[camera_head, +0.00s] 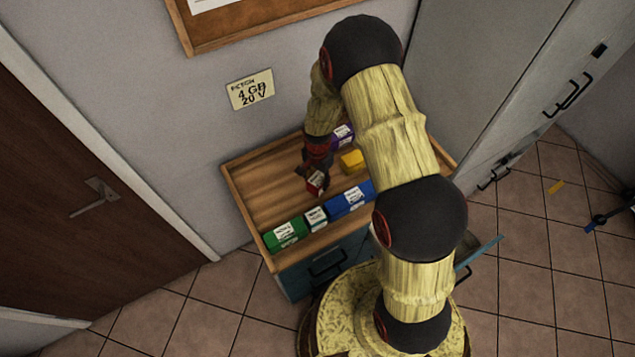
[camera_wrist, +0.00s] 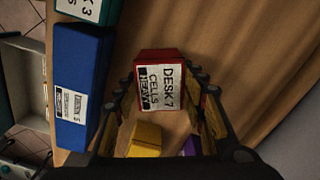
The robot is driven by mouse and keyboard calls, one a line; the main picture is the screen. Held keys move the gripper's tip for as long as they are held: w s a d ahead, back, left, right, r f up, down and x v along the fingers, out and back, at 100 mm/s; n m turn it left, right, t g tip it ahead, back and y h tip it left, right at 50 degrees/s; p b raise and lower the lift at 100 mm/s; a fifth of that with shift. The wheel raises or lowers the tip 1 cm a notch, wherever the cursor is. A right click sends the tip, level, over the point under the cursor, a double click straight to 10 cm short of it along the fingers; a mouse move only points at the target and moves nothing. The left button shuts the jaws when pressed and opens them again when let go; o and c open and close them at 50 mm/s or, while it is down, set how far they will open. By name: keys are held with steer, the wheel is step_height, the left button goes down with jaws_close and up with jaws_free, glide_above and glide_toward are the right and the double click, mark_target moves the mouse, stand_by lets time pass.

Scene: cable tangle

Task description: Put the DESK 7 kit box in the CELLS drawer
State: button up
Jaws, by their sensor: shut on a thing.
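The DESK 7 kit box is red with a white label reading DESK 7, CELLS, HEAVY (camera_wrist: 158,88). It sits between the fingers of my gripper (camera_wrist: 168,85), which is shut on it. In the head view my gripper (camera_head: 316,172) and the red box (camera_head: 316,185) are over the wooden top (camera_head: 268,190) of the teal cabinet; I cannot tell whether the box touches the wood. A teal panel (camera_head: 482,251) juts out right of my base, apparently an open drawer's front. My arm hides most of that side, and no CELLS drawer label is readable.
Green (camera_head: 286,233), white-teal (camera_head: 316,217) and blue (camera_head: 348,200) boxes line the front edge of the top. A yellow block (camera_head: 352,160) and a purple box (camera_head: 342,134) are further right. The top has a raised rim. Tall grey cabinets (camera_head: 470,70) stand to the right.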

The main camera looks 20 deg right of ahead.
steer(key=s+a+r, duration=0.5)
steer(key=s+r, duration=0.6)
steer(key=s, duration=0.1)
steer(key=shift+s+a+b, duration=0.35)
steer(key=shift+a, duration=0.05)
steer(key=shift+s, duration=0.1)
